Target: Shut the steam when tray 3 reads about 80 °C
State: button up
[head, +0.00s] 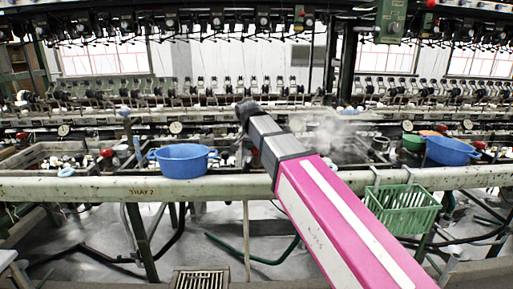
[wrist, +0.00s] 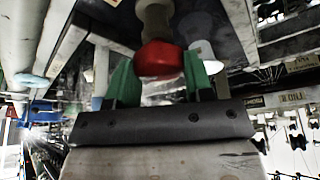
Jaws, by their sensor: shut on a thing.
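My gripper (wrist: 158,72) has green fingers on either side of a red knob (wrist: 160,57), shut on it, in the wrist view. The knob sits on a pale, rounded stem (wrist: 155,20). In the head view my pink and grey arm reaches over the front rail, and its far end hides the gripper and knob. White steam (head: 335,132) rises over the basins just right of the arm's end. Small round dials, one left of the arm (head: 176,127) and one at right (head: 467,124), are too small to read. No tray 3 label or temperature is legible.
A pale front rail (head: 90,188), marked TRAY 2, runs across. A blue tub (head: 182,161) stands on it left of my arm; another blue tub (head: 450,151) is at right. A green crate (head: 402,209) hangs from the rail, right of my arm. Reeling machinery fills the back.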

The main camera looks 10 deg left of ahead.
dwell(0.5)
jog(key=o, duration=0.9)
jog(key=shift+r, duration=0.1)
jog(key=v, duration=1)
jog(key=shift+s+a+r, duration=0.1)
jog(key=shift+s+r, duration=0.05)
jog(key=shift+r, duration=0.2)
